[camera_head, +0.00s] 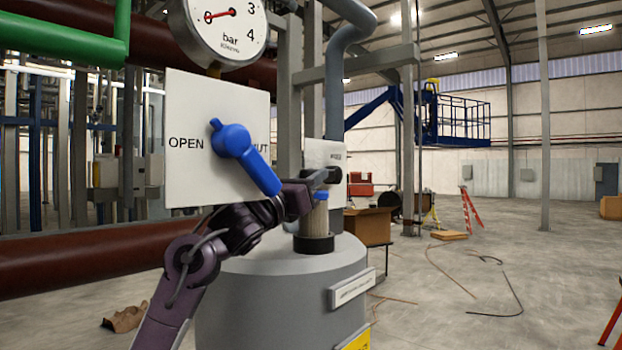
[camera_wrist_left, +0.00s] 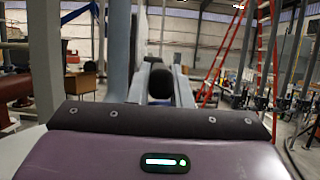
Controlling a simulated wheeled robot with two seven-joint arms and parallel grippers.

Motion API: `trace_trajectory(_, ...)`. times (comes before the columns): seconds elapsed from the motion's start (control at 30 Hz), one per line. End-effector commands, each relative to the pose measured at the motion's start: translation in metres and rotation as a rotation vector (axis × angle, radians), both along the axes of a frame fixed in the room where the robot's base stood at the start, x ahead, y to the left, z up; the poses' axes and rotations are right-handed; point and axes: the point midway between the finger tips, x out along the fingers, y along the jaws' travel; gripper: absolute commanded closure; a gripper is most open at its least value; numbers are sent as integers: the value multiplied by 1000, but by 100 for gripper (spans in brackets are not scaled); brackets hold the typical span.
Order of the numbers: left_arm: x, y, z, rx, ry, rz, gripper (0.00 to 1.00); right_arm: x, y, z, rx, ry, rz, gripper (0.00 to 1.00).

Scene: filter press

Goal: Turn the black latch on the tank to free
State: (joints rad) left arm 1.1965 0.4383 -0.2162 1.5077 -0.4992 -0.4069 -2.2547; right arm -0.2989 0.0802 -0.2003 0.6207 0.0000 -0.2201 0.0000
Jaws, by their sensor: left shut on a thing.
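The black latch (camera_head: 335,175) is on a small white panel (camera_head: 324,153) above the grey tank (camera_head: 285,290); my gripper partly hides it. The panel's lettering is too small to read for certain. My left gripper (camera_head: 320,178) is at the latch, its fingers closed on it. In the left wrist view, a rounded black end of the latch (camera_wrist_left: 160,84) shows between the two grey fingers (camera_wrist_left: 161,88). Which way the latch points is hard to tell. My right gripper is not in view.
A blue valve handle (camera_head: 245,157) on an OPEN/SHUT plate (camera_head: 190,110) hangs close to my left wrist. A pale filter cartridge (camera_head: 314,216) with a blue cap stands in a black ring (camera_head: 314,243) on the tank, below the gripper. A pressure gauge (camera_head: 222,28) is above.

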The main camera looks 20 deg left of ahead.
Motion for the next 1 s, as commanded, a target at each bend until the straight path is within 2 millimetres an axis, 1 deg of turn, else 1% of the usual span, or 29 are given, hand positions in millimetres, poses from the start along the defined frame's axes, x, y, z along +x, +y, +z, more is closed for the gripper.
trace_trajectory(0.07, -1, -1, 7, 13, 15, -1, 100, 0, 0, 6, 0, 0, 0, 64)
trace_trajectory(0.2, 0, 0, 18, 53, 102, 1, 100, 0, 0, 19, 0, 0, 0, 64)
trace_trajectory(0.43, 1, -1, 21, 88, 209, -2, 100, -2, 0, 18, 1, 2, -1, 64)
trace_trajectory(0.8, 2, 0, 20, 93, 230, 0, 100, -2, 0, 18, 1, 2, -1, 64)
trace_trajectory(0.83, 2, 0, 20, 93, 230, 0, 79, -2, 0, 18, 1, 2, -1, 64)
trace_trajectory(0.97, 2, 0, 20, 93, 229, 1, 62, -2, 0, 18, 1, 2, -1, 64)
trace_trajectory(1.0, 2, 0, 20, 93, 229, 1, 60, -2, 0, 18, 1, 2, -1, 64)
